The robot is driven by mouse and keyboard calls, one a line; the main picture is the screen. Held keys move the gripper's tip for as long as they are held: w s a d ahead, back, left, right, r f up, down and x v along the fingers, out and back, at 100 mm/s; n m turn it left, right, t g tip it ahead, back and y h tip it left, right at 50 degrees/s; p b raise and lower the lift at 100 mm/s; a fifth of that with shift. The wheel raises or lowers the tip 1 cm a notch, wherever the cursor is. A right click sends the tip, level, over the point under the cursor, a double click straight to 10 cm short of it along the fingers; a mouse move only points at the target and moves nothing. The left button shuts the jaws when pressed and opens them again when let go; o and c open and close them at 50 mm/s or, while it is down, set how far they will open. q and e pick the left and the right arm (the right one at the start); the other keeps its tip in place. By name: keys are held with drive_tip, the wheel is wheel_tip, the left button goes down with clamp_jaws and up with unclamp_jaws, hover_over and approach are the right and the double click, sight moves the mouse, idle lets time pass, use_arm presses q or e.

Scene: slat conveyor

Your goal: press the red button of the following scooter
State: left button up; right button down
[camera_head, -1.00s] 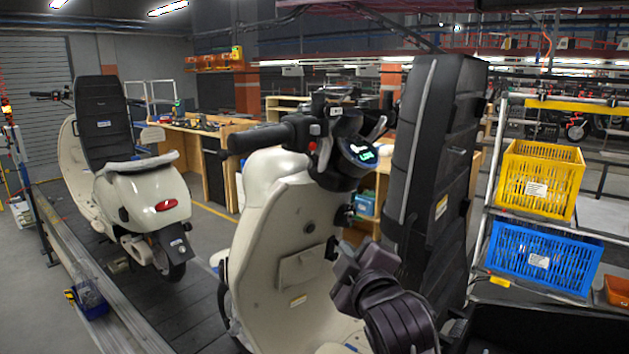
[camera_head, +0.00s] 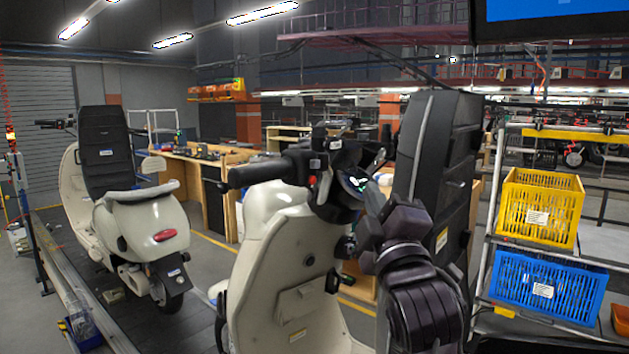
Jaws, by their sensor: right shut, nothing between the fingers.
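The near cream scooter (camera_head: 277,262) stands on the slat conveyor, its leg shield and handlebar facing me. Its red button (camera_head: 312,180) is a small dot on the switch housing beside the black left-hand grip (camera_head: 259,173). The lit dash (camera_head: 354,184) is right of the button. My right gripper (camera_head: 388,212) is shut and empty, in front of the black seat-like part, to the right of and lower than the button, apart from it in the picture. My left gripper is out of view.
Another cream scooter (camera_head: 143,223) stands on the conveyor at left. A yellow crate (camera_head: 540,207) and a blue crate (camera_head: 548,286) sit on a rack at right. A tall black padded part (camera_head: 437,165) rises behind my right gripper. A metal rail (camera_head: 72,285) edges the conveyor.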

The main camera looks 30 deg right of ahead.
sight(312, 180)
drive_tip(key=w+a+p, duration=0.2)
drive_tip(key=w+a, duration=0.1)
drive_tip(key=w, duration=0.5)
drive_tip(key=shift+w, duration=0.1)
idle(2.0)
drive_tip(key=shift+w+a+p, duration=0.2)
drive_tip(key=shift+w+p, duration=0.1)
drive_tip(key=shift+w+a, duration=0.1)
drive_tip(key=shift+w, duration=0.25)
idle(0.8)
drive_tip(key=shift+s, duration=0.15)
drive_tip(key=shift+s+d, duration=0.25)
drive_tip(key=shift+s, duration=0.4)
